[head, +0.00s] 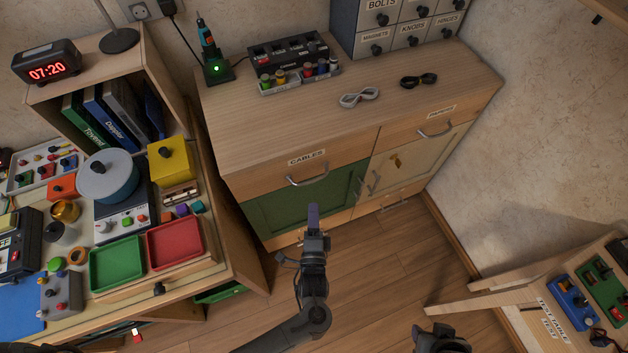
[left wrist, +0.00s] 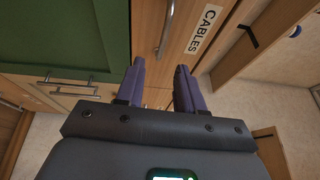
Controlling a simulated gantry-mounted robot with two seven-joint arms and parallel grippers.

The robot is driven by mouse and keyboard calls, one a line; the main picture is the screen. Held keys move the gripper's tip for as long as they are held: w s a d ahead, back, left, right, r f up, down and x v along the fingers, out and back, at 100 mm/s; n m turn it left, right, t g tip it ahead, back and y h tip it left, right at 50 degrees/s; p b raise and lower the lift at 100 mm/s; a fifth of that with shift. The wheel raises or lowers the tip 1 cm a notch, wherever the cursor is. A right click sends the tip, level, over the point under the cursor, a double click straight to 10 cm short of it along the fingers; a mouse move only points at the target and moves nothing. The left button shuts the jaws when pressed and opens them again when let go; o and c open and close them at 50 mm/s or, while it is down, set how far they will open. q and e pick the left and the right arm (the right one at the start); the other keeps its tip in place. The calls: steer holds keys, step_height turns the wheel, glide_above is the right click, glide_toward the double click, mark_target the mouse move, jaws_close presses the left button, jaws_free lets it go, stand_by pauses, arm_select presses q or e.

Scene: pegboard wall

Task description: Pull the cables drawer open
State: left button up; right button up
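The cables drawer (head: 340,160) is the wooden top-left drawer of the cabinet, and its front looks flush with the cabinet. It has a white CABLES label (head: 307,158) and a curved metal handle (head: 307,180). My left gripper (head: 313,208) is in front of the cabinet, below the handle in the head view. In the left wrist view its two purple fingers (left wrist: 160,78) are apart with nothing between them. The handle (left wrist: 166,28) lies ahead of the gap, beside the label (left wrist: 205,28). My right gripper (head: 440,340) is cut off at the bottom edge; its fingers cannot be made out.
A green door (head: 300,208) is under the drawer, and a papers drawer (head: 425,122) is to its right. A cluttered workbench (head: 150,270) stands at the left and another bench (head: 510,285) at the right. Floor (head: 390,265) between them is clear.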

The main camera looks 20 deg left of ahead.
mark_target(314, 180)
arm_select(q)
steer(key=b+x, duration=0.1)
steer(key=x, duration=0.4)
steer(key=b+x, duration=0.1)
steer(key=x, duration=0.4)
steer(key=shift+w+a+r+b, duration=0.1)
steer(key=shift+w+r+b, duration=0.15)
steer(key=shift+w+b, duration=0.1)
steer(key=shift+c, duration=0.3)
jaws_close()
